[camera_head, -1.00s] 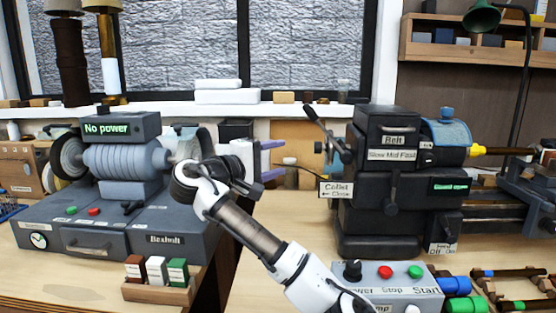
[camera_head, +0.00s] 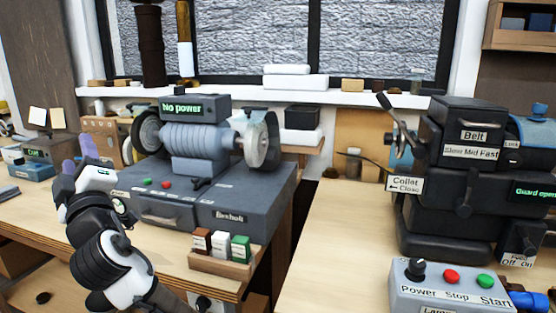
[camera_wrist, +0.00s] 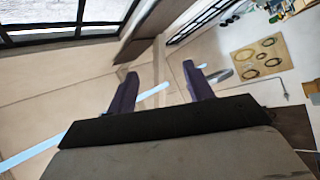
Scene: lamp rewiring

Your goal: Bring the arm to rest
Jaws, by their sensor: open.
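My gripper (camera_head: 78,158) is at the left of the head view, above the left bench and left of the grey grinder. Its purple fingers point upward and away from me. In the wrist view my gripper (camera_wrist: 160,80) shows its two purple fingers spread apart with nothing between them. My white and black arm comes up from the bottom left of the head view. Part of the gripper body is hidden by its own wrist.
The grinder (camera_head: 200,150) reads "No power". A rack of coloured blocks (camera_head: 222,262) stands in front of it. A black lathe (camera_head: 465,165) and a control box (camera_head: 445,285) stand at right. A small teal-and-grey device (camera_head: 35,160) is at far left.

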